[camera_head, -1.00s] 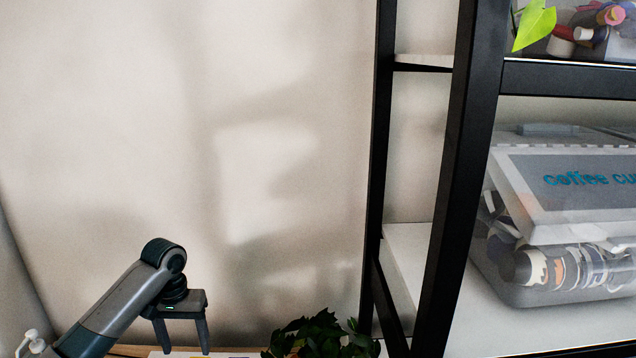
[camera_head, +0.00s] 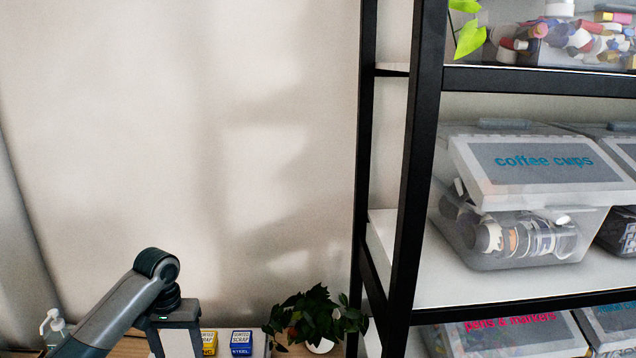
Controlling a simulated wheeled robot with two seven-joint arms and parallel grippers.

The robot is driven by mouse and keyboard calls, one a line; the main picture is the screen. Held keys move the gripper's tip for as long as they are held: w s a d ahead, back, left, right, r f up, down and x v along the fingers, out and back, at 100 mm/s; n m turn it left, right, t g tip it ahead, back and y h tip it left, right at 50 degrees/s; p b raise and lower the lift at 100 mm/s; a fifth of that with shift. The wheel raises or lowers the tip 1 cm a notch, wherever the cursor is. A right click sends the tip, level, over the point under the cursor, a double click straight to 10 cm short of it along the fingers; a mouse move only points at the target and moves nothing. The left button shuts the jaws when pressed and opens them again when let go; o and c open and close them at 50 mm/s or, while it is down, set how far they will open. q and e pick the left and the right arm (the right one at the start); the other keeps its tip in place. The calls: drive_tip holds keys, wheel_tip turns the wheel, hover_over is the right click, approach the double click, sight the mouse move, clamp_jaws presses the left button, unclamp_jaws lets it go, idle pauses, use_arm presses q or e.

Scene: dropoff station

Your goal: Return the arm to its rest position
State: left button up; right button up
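My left arm comes in from the lower left, with its gripper (camera_head: 176,345) low in the view and pointing down. Its two fingers stand apart, and a pale surface shows between them; their tips are cut off by the lower edge. I see no object clearly held. My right arm and gripper are out of view.
A black-framed shelf (camera_head: 417,150) stands at the right, with a clear bin labelled coffee cups (camera_head: 530,185) and another labelled pens & markers (camera_head: 515,335). A leafy plant (camera_head: 315,318), a yellow box (camera_head: 209,343), a blue box (camera_head: 241,343) and a pump bottle (camera_head: 54,327) stand low. The wall area is bare.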

use_arm(q)
drive_tip(key=s+d+f+m, duration=0.1)
drive_tip(key=s+d+f, duration=0.3)
drive_tip(key=s+f, duration=0.1)
drive_tip(key=s+d+f+m+t+h, duration=0.1)
drive_tip(key=s+d+f, duration=0.3)
drive_tip(key=s+f, duration=0.2)
drive_tip(key=s+d+f+m, duration=0.1)
drive_tip(key=s+d+f, duration=0.3)
drive_tip(key=s+f, duration=0.2)
drive_tip(key=shift+s+d+t+h, duration=0.25)
drive_tip(key=shift+s+t+h, duration=0.05)
drive_tip(key=shift+s, duration=0.25)
drive_tip(key=s+a+r+t+y, duration=0.1)
drive_tip(key=s+a+t, duration=0.15)
drive_tip(key=s, duration=1.95)
wheel_tip(320, 180, down, 31)
drive_tip(key=s+g+b, duration=0.1)
drive_tip(key=g+b, duration=0.1)
drive_tip(key=b, duration=0.1)
drive_tip(key=s+a+f+g+b, duration=0.1)
drive_tip(key=s+a+f+b, duration=0.2)
drive_tip(key=s+f, duration=1.5)
wheel_tip(320, 180, down, 3)
drive_tip(key=shift+s+a+f+y, duration=0.1)
drive_tip(key=shift+s+a+y, duration=0.1)
drive_tip(key=shift+a+y, duration=0.1)
